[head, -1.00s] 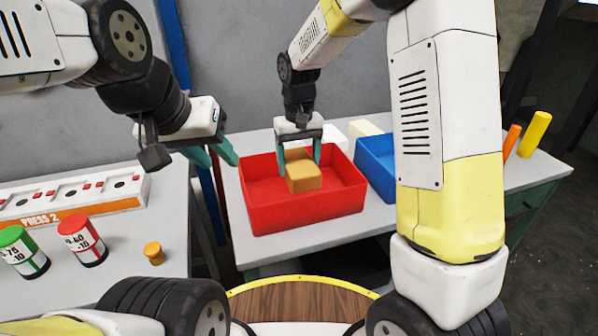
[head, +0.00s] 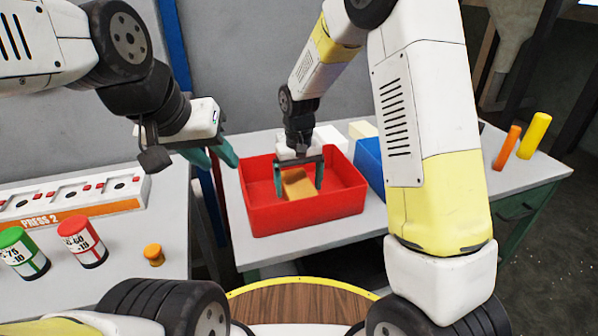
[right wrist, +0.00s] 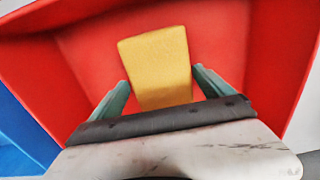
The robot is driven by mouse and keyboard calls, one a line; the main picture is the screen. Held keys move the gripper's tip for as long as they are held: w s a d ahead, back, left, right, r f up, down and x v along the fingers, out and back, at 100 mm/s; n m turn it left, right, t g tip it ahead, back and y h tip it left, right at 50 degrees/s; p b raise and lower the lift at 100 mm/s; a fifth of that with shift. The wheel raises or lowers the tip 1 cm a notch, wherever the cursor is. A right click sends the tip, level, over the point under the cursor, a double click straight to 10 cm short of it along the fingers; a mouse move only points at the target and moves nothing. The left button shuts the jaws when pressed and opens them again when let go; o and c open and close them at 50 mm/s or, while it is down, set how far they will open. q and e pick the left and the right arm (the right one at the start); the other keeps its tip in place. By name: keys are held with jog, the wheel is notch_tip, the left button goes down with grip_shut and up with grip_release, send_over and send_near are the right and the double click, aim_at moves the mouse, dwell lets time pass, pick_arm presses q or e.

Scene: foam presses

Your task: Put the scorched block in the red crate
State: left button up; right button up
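The scorched block (head: 298,187), orange-tan with a browner part, is inside the red crate (head: 305,217) on the right-hand table. It sits low between the crate walls; its underside is hidden. My right gripper (head: 299,184) reaches down into the crate with one finger on each side of the block. In the right wrist view the block (right wrist: 158,65) lies between the teal fingertips, with narrow gaps at its sides, so the gripper looks open. My left gripper (head: 212,158) is open and empty above the gap between the tables.
A blue crate (head: 369,170) stands right of the red crate, with pale blocks (head: 362,130) behind. Orange (head: 507,147) and yellow (head: 534,136) cylinders stand at the far right. The left table holds the PRESS 2 panel (head: 70,205), green (head: 22,252) and red (head: 82,243) canisters and an orange knob (head: 154,254).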

aim_at(299, 183)
jog(key=shift+r, duration=0.1)
jog(key=s+d+r+t+y, duration=0.1)
jog(key=s+d+r, duration=0.1)
jog(key=r, duration=0.6)
jog(key=s+d+r, duration=0.1)
jog(key=d+r, duration=0.1)
jog(key=r, duration=0.7)
jog(key=s+d+r+m+t, duration=0.1)
jog(key=s+d+r+t, duration=0.1)
jog(key=s+d, duration=0.3)
jog(key=s+d+r+m+t+y, duration=0.1)
jog(key=s+d, duration=0.4)
jog(key=s, duration=0.7)
jog(key=shift+s+d+r+m+t, duration=0.3)
jog(key=shift+r+m+t, duration=0.2)
jog(key=shift+r+t, duration=0.45)
jog(key=shift+f, duration=0.15)
